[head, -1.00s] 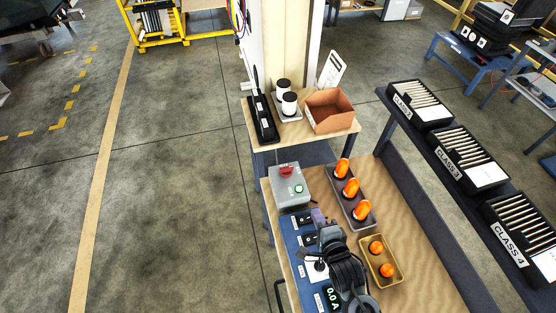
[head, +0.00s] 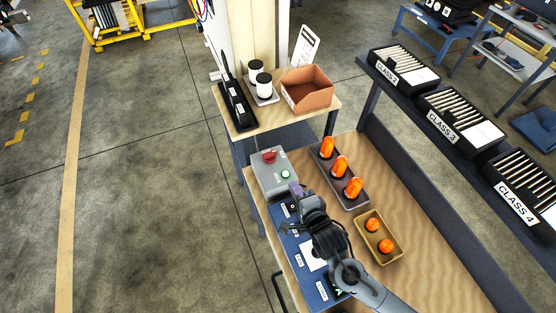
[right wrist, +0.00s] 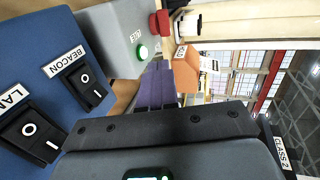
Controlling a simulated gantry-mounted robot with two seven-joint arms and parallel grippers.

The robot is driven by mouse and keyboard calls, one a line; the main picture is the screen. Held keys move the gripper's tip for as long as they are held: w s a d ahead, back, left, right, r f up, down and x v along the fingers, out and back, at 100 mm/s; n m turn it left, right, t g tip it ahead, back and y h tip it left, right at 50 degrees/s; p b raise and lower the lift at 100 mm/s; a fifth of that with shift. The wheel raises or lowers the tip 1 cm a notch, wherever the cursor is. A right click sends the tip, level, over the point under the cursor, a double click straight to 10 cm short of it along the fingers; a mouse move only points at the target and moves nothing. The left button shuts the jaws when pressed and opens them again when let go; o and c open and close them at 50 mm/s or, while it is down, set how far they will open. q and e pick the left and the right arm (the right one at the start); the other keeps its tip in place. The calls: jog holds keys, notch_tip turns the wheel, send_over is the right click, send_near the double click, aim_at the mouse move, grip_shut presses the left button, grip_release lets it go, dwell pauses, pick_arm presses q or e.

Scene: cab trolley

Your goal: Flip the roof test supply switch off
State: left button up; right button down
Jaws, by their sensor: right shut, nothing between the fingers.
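A blue panel (head: 289,254) with black rocker switches lies on the trolley; my right arm covers part of it. In the right wrist view a rocker switch labelled BEACON (right wrist: 83,85) is at the left, with a second one labelled LA… (right wrist: 30,135) below it. Beyond the panel stands a grey box (head: 267,181) with a red knob (head: 269,157) and a lit green button (head: 286,174). No label reading roof test supply is legible. My right gripper (head: 295,188) has purple fingers, shut and empty, by the box's near edge. My left gripper is out of view.
Right of the box are a grey tray (head: 348,203) of orange beacons and a yellow tray (head: 392,258) with two orange lamps. Card racks (head: 453,119) line the right side.

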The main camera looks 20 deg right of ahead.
send_near(274, 154)
jog(key=x, duration=0.4)
jog(key=shift+w+f, duration=0.15)
jog(key=shift+f, duration=0.2)
jog(key=shift+w, duration=1)
